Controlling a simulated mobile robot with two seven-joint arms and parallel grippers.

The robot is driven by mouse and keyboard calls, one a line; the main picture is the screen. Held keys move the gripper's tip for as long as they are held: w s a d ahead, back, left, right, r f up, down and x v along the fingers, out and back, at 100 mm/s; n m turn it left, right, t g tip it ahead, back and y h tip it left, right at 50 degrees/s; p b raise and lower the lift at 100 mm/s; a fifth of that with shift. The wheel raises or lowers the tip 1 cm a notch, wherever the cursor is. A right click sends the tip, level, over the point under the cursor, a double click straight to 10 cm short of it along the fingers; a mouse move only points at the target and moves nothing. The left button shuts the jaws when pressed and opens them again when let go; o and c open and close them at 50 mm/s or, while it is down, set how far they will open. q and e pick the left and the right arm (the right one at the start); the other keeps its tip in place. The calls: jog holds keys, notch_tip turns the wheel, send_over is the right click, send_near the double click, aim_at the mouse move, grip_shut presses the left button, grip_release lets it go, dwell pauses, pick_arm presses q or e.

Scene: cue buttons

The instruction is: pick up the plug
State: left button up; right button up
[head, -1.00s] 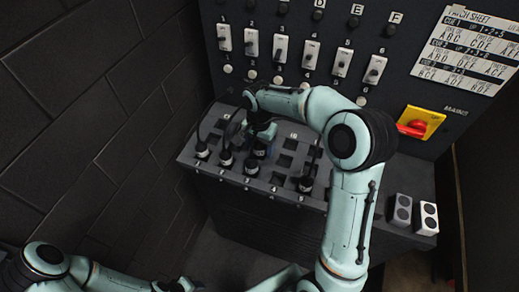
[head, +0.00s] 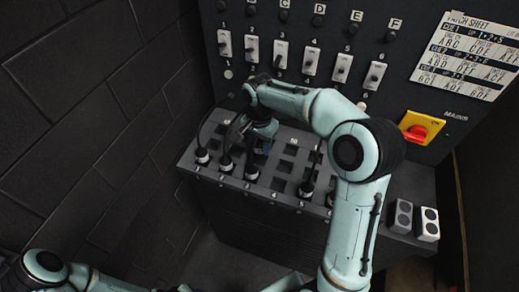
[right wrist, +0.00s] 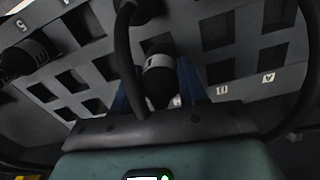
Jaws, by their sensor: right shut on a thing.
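My right gripper (head: 262,146) is over the sloped socket board (head: 230,181), pointing down at it. In the right wrist view its blue fingers (right wrist: 158,92) are closed around a black plug (right wrist: 160,80) with a pale band, and a dark cable runs up beside it. In the head view the gripper and wrist mostly hide the held plug. I cannot tell whether its tip is still in a socket. Other banded black plugs, such as the left one (head: 202,156), stand along the front row. My left gripper is not in view.
Behind stands a dark panel with white switches (head: 280,54), a yellow and red mains switch (head: 421,127) and a patch sheet (head: 467,52). Another plug (right wrist: 28,58) is close by on the left in the wrist view.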

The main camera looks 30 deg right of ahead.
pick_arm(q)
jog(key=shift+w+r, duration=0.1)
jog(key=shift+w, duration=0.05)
pick_arm(e)
notch_tip(320, 180, up, 16)
jog(key=shift+r, duration=0.15)
jog(key=shift+r, duration=2.8)
pick_arm(q)
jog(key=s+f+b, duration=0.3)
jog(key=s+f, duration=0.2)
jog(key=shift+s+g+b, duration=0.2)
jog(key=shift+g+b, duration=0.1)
jog(key=shift+b, duration=0.1)
pick_arm(e)
jog(key=s+d+f, duration=0.1)
jog(key=d+f, duration=0.4)
jog(key=f, duration=0.5)
jog(key=s+d+f, duration=0.1)
jog(key=d+f, duration=0.4)
jog(key=f, duration=0.5)
jog(key=shift+d+f, duration=0.4)
